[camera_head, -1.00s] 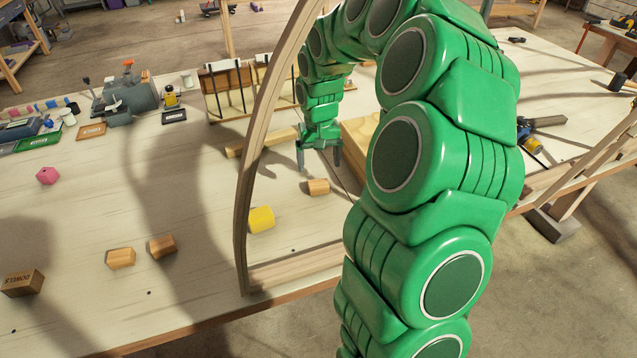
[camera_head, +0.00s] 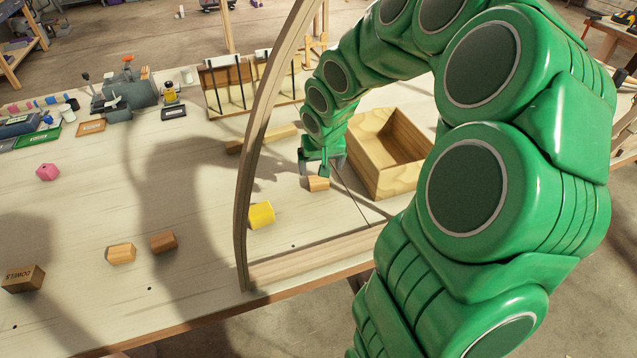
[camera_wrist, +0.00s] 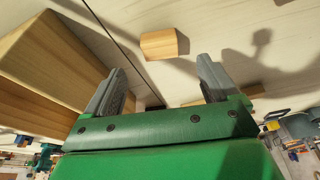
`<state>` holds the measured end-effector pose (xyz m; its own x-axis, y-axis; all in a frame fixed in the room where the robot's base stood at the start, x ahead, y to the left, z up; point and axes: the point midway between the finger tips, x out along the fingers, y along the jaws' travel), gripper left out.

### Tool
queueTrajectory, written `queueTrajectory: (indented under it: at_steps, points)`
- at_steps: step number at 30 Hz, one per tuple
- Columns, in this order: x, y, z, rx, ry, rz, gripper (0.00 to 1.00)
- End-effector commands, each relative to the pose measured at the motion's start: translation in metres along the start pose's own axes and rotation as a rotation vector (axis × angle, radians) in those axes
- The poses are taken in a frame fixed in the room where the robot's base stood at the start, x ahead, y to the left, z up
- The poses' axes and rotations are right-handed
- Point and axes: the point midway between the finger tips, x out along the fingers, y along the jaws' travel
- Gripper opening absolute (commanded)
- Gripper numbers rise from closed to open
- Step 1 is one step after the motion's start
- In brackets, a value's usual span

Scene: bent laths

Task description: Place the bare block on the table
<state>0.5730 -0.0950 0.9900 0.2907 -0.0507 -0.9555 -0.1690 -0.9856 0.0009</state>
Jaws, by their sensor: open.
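A small bare wooden block (camera_head: 317,184) lies on the wooden table (camera_head: 200,282), inside the bent lath arch. It also shows in the wrist view (camera_wrist: 160,43), ahead of and roughly between the fingertips. My gripper (camera_head: 323,168) is open and empty, just above and behind that block; in the wrist view, its two grey fingers (camera_wrist: 162,72) are apart with a gap to the block. Two similar plain blocks, one lighter (camera_head: 121,253) and one browner (camera_head: 163,242), lie at the front left.
A bent lath arch (camera_head: 247,190) rises left of my gripper. An open wooden box (camera_head: 378,165) stands close on its right. A yellow block (camera_head: 261,215), a pink piece (camera_head: 47,172) and a lettered block (camera_head: 22,278) also lie on the table. The left middle is mostly clear.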

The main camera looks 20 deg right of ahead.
Motion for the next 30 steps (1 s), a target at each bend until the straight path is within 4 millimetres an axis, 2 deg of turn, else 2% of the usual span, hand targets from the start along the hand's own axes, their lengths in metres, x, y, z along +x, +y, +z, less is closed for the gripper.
queueTrajectory:
  at_steps: [14, 24, 30]
  points:
    - [0.029, 0.000, 0.000, 0.000, 0.000, -0.001, 0.88]
    - [0.062, 0.000, -0.001, 0.000, 0.000, -0.001, 0.88]
    - [0.075, 0.000, -0.001, 0.000, 0.000, -0.001, 0.88]
